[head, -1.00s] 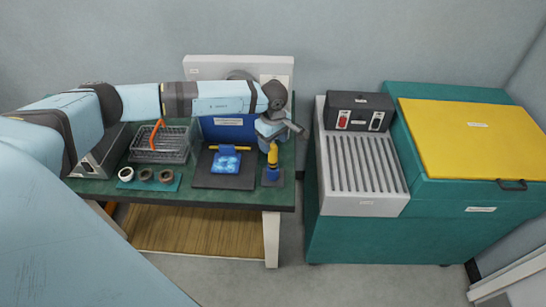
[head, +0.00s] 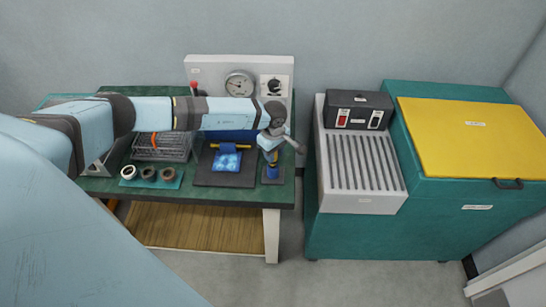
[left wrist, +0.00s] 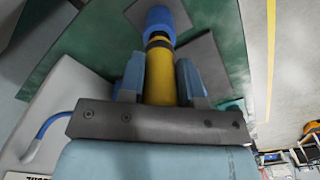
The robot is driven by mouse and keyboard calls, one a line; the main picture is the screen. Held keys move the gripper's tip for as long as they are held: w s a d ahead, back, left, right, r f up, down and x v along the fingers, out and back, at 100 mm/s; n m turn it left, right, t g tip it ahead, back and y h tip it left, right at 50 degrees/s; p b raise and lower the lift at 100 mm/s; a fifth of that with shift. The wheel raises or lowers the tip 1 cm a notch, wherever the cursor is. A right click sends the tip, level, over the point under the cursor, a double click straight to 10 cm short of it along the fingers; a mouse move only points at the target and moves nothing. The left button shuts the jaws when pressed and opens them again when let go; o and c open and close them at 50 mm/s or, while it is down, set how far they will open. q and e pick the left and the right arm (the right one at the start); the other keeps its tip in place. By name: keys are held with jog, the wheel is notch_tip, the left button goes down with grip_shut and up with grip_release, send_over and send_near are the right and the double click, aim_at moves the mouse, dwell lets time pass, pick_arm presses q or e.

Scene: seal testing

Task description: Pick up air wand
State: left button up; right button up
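The air wand has a yellow body and a blue lower part. It stands in its small grey base on the green table; in the head view its blue part (head: 272,172) shows below my left gripper (head: 270,155). In the left wrist view the wand's yellow body (left wrist: 160,75) lies between the two blue fingers of my left gripper (left wrist: 160,70), one on each side. The fingers are very close to the wand; I cannot tell whether they press on it. My right gripper is not in view.
Left of the wand are a dark pad (head: 225,180) with a blue pouch (head: 227,161), several rings on a teal mat (head: 126,182) and a wire basket (head: 180,150). A gauge panel (head: 210,68) stands behind. A teal machine with a yellow lid (head: 470,135) stands right, across a gap.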

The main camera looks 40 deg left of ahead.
pick_arm(q)
jog(key=shift+c, duration=0.4)
jog(key=shift+r, duration=0.6)
notch_tip(320, 180, up, 19)
jog(key=b, duration=0.3)
jog(key=shift+b, duration=0.35)
jog(key=shift+f, duration=0.1)
